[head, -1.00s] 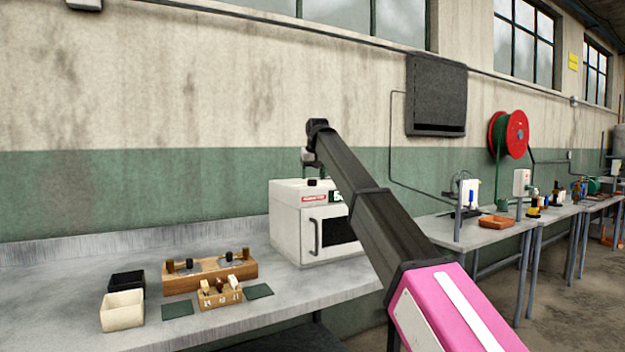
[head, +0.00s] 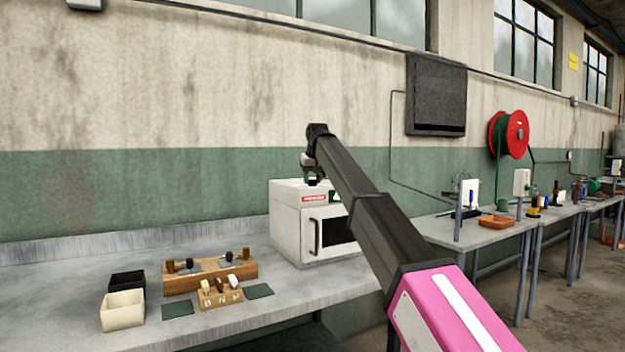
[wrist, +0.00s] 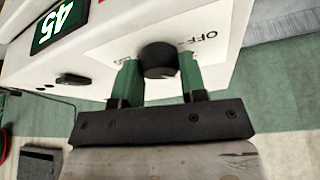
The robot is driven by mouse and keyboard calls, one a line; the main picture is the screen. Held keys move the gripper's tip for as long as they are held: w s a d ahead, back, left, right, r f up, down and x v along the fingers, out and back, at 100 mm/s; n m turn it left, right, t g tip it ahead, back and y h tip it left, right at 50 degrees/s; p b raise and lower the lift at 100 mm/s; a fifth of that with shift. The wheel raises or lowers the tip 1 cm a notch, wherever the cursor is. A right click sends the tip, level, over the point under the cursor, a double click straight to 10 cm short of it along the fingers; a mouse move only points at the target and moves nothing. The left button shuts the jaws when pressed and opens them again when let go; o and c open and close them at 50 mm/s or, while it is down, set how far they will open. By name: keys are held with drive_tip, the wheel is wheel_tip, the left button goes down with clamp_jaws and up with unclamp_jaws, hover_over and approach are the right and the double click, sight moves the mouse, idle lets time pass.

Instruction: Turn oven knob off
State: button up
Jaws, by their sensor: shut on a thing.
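The white oven (head: 288,225) stands on the bench, with a dark door window and a handle on its front. In the wrist view, the round black knob (wrist: 158,58) sits on a white plate on the oven, beside printed "OFF" lettering (wrist: 198,41). My gripper (wrist: 158,72) has its green fingers on either side of the knob and is shut on it. In the head view my gripper (head: 314,176) is just above the oven top, and the knob is hard to make out there. The knob's pointer direction is not clear.
A green display (wrist: 60,27) reads 45, near a dark oval button (wrist: 72,79). Left of the oven are a wooden rack (head: 183,284), a small numbered block (head: 220,296), a cream box (head: 122,311) and a black box (head: 127,282). The far left bench is clear.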

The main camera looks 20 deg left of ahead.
drive_tip(key=n+g, duration=0.1)
drive_tip(key=n, duration=0.1)
drive_tip(key=n+y, duration=0.1)
drive_tip(key=n, duration=0.2)
drive_tip(key=shift+w+d+n+g, duration=0.1)
drive_tip(key=shift+n+g, duration=0.2)
drive_tip(key=shift+g, duration=0.1)
drive_tip(key=n+g, duration=0.1)
drive_tip(key=n, duration=0.2)
drive_tip(key=n+g, duration=0.1)
drive_tip(key=n, duration=0.1)
drive_tip(key=shift+n+y, duration=0.3)
drive_tip(key=shift+n, duration=0.4)
drive_tip(key=o, duration=0.9)
